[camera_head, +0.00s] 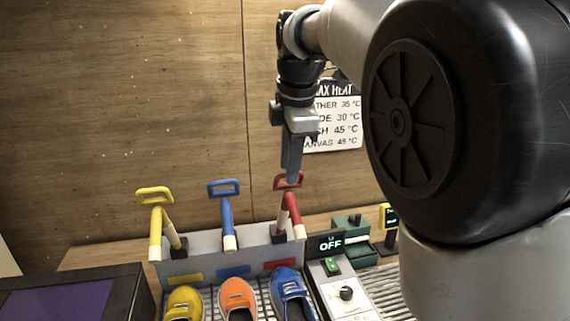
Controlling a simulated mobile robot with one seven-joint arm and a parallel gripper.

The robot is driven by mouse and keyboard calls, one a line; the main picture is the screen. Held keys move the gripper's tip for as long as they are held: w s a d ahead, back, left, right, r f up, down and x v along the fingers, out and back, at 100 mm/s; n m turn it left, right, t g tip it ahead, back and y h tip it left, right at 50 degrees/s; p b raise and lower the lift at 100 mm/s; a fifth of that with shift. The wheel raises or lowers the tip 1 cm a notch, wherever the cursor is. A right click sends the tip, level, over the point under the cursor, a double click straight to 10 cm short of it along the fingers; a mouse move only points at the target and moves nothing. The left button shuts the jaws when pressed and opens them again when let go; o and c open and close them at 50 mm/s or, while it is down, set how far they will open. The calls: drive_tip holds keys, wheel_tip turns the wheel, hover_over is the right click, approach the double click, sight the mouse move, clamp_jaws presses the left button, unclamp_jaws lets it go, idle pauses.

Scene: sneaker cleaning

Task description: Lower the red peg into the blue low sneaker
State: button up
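The red peg (291,208) stands at the right end of the grey rack, with a loop handle on top and a white lower end. My gripper (291,179) points straight down at the red handle, and its fingertips overlap the handle in the picture. The fingers show nearly edge-on, so I cannot tell whether they are closed on it. The blue low sneaker (288,284) sits in front of the rack below the red label, its opening facing up. Its lower part is cut off by the picture's bottom edge.
A yellow peg (155,221) and a blue peg (227,216) stand along the rack (203,240). Yellow (184,297) and orange (237,287) sneakers sit left of the blue one. A control box (347,295) with an OFF display (328,245) stands close on the right.

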clamp_jaws()
idle(1.4)
